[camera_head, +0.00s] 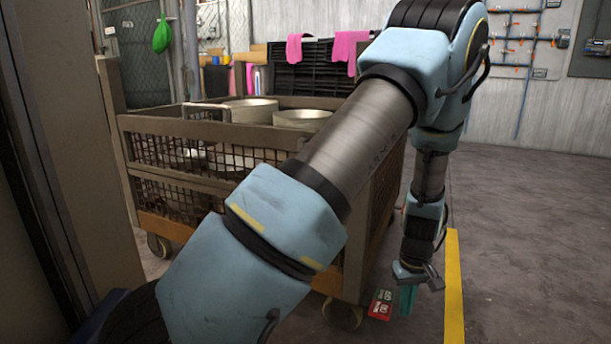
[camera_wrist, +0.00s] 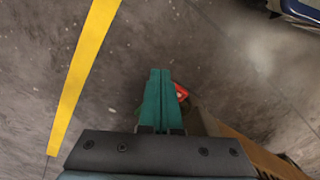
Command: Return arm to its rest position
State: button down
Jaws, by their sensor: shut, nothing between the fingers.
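My arm stretches from the bottom left of the head view up to the top right and then bends down. My gripper (camera_head: 408,300) hangs at its end, pointing down above the floor, just right of the wheeled cart. Its teal fingers are together with nothing between them.
A wire-mesh cart (camera_head: 225,125) holding metal bowls (camera_head: 300,118) stands left of my gripper, partly hidden by my arm. Red and green boxes (camera_head: 381,303) lie by its wheel. A yellow floor line (camera_head: 454,290) runs at right. The floor (camera_head: 540,220) beyond is clear.

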jog(key=w+a+r, duration=0.2)
jog(key=a+r, duration=0.9)
jog(key=a, duration=0.4)
jog(key=s+a+r+m+t, duration=0.1)
jog(key=s+a+r, duration=0.15)
jog(key=a, duration=0.25)
jog(key=s+a+r+p, duration=0.1)
jog(key=s+a+r, duration=0.15)
jog(key=a, duration=0.25)
jog(key=s+a+r+m+t, duration=0.1)
jog(key=s+a+r, duration=0.1)
jog(key=a+r, duration=0.25)
notch_tip(320, 180, up, 48)
jog(key=p, duration=4.9)
jog(key=shift+w+a, duration=0.35)
